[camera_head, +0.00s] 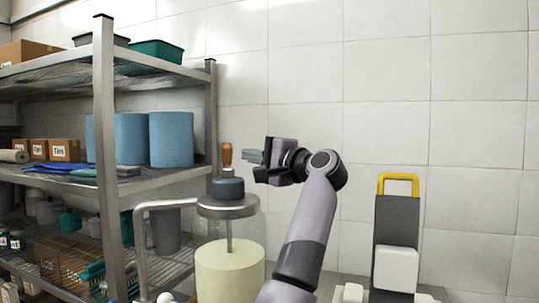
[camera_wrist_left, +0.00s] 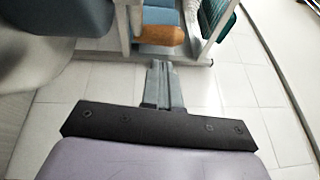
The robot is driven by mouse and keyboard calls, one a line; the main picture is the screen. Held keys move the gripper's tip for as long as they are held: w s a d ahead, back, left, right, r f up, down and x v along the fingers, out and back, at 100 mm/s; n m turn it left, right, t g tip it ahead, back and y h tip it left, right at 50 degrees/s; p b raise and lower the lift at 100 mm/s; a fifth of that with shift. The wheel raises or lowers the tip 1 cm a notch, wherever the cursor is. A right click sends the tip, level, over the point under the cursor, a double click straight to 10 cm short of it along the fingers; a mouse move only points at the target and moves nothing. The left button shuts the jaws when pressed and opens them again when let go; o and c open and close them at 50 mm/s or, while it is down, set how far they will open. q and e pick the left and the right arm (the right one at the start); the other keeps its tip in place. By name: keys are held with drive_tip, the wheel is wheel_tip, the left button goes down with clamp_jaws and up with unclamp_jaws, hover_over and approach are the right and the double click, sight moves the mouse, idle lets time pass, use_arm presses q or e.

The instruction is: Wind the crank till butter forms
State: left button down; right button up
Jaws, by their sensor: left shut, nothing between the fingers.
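The churn is a clear jar with a pale yellow mass (camera_head: 230,272) in its lower part. A metal lid (camera_head: 228,208) with a blue-grey cap (camera_head: 228,188) sits on top, and a rod runs down from it into the jar. A wooden crank handle (camera_head: 227,154) stands upright above the cap; how it joins the crank is hidden. My left gripper (camera_head: 253,158) is shut and empty, just right of the handle and apart from it. In the left wrist view the shut fingers (camera_wrist_left: 158,66) point toward the orange-brown handle (camera_wrist_left: 160,36). My right gripper is not in view.
A metal shelf rack (camera_head: 105,150) with blue canisters (camera_head: 171,139), boxes and tubs stands close on the left. A bent metal pipe (camera_head: 141,240) stands beside the jar. A grey board with a yellow handle (camera_head: 398,178) and white blocks stands at the right. A tiled wall is behind.

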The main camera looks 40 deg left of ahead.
sight(230, 152)
use_arm(q)
drive_tip(key=shift+s+a+r, duration=0.1)
drive_tip(key=shift+s+a, duration=0.5)
drive_tip(key=shift+a, duration=0.1)
drive_tip(key=shift+a, duration=0.1)
drive_tip(key=n+g+p, duration=0.1)
drive_tip(key=s+a+n+g+p, duration=0.1)
drive_tip(key=g, duration=0.1)
drive_tip(key=a+n+g, duration=0.1)
drive_tip(key=g, duration=0.1)
drive_tip(key=shift+s+a+r+p, duration=0.15)
drive_tip(key=shift+a+r+p, duration=0.1)
drive_tip(key=shift+p, duration=0.15)
drive_tip(key=shift+s+a+f+n+g+h+p, duration=0.1)
drive_tip(key=shift+s+a+n+g+h+p, duration=0.15)
drive_tip(key=shift+n+g, duration=0.4)
drive_tip(key=shift+s+a+f+n+g+h+p, duration=0.15)
drive_tip(key=shift+n+g+h, duration=0.25)
drive_tip(key=shift+g, duration=0.45)
drive_tip(key=shift+s+n+g, duration=0.15)
drive_tip(key=shift+n+g, duration=0.1)
drive_tip(key=shift+g, duration=0.25)
drive_tip(key=shift+s+a+n+g+h, duration=0.25)
drive_tip(key=shift+n+g+h, duration=0.2)
drive_tip(key=shift+g, duration=0.2)
drive_tip(key=shift+s+a+n+g+h, duration=0.1)
drive_tip(key=shift+s+n+g+h, duration=0.2)
drive_tip(key=shift+n+g, duration=0.25)
